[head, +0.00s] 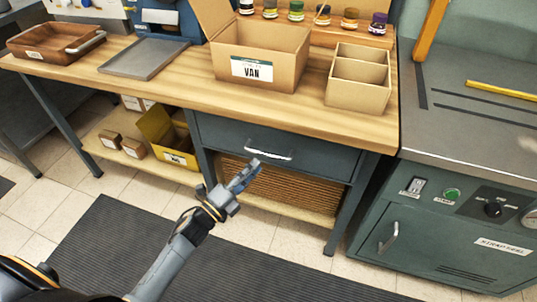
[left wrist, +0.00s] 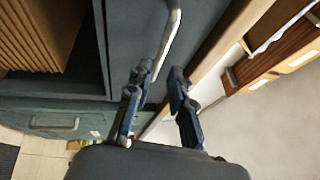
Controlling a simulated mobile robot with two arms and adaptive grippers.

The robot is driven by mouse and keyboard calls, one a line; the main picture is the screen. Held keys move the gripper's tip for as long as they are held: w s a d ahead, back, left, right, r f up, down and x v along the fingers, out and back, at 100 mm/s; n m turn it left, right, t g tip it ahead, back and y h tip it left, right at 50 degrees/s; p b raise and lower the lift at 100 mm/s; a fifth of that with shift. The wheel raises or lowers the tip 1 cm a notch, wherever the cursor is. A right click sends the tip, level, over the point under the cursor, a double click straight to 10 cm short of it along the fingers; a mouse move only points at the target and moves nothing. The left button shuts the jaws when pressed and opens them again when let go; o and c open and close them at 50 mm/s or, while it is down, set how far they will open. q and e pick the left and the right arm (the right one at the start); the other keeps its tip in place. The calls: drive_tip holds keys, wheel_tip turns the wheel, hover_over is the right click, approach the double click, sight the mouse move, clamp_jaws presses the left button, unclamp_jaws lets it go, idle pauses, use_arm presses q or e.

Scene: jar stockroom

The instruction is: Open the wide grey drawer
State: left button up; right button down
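The wide grey drawer (head: 318,158) is under the wooden bench top, its blue-grey front looking flush with the frame. Its pale curved bar handle (head: 268,154) is at the middle of the front. My left gripper (head: 250,169) is just below and left of the handle in the head view. In the left wrist view the left gripper (left wrist: 160,82) is open, with its two fingers apart. The handle (left wrist: 174,28) runs down toward the gap between the fingertips, and the drawer front (left wrist: 130,30) lies beside it. I cannot tell whether they touch. My right gripper is not in view.
On the bench top (head: 190,90) stand a cardboard box (head: 285,80) marked VAN, a divided box (head: 357,92) and a grey tray (head: 145,57). A wicker basket (head: 290,190) is below the drawer. A green machine (head: 440,235) stands right. The floor mat (head: 110,240) is clear of objects.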

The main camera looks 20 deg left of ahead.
sight(268, 155)
use_arm(q)
drive_tip(key=x, duration=0.6)
drive_tip(key=shift+w+d, duration=0.15)
drive_tip(key=shift+w, duration=0.15)
clamp_jaws()
